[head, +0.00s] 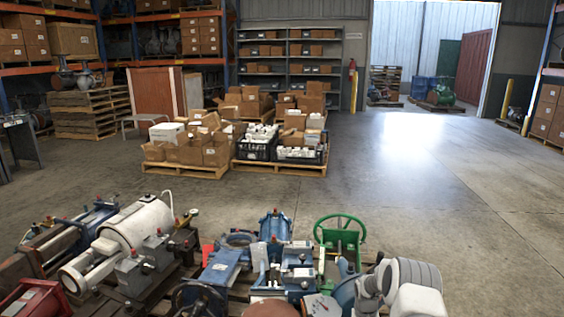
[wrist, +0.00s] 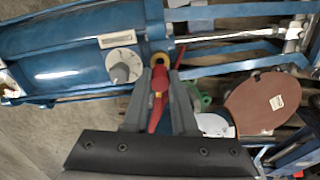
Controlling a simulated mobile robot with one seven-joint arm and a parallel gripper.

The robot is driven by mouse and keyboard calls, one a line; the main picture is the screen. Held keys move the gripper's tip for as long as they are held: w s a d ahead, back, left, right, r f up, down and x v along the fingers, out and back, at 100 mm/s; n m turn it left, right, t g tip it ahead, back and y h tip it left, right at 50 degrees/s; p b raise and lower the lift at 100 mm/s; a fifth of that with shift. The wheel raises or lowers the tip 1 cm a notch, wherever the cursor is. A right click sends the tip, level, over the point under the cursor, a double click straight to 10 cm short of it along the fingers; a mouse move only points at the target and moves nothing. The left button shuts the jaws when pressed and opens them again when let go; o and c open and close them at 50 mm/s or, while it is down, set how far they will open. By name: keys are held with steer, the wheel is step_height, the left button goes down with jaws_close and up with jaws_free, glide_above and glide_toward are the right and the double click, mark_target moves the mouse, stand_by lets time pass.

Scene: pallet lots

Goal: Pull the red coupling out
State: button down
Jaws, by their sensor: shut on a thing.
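The red coupling (wrist: 158,82) is a small red piece beside a blue cylinder, close to a yellow ring (wrist: 163,59) in the wrist view. My gripper (wrist: 160,76) is shut on it, one grey finger on each side. A thin red strip runs down from it between the fingers. The inner end of the coupling is hard to make out. In the head view my white arm reaches in at the lower right, and I cannot make out the gripper or the coupling there.
The blue cylinder (wrist: 75,50) carries a round dial. A brown disc (wrist: 262,102) lies to the right. In the head view, a green handwheel (head: 340,228) and a white cylindrical machine (head: 135,230) stand among crowded equipment. Open floor (head: 400,180) lies beyond.

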steer(key=shift+a+r+p, duration=0.1)
steer(key=shift+r+p, duration=0.4)
steer(key=shift+r, duration=0.75)
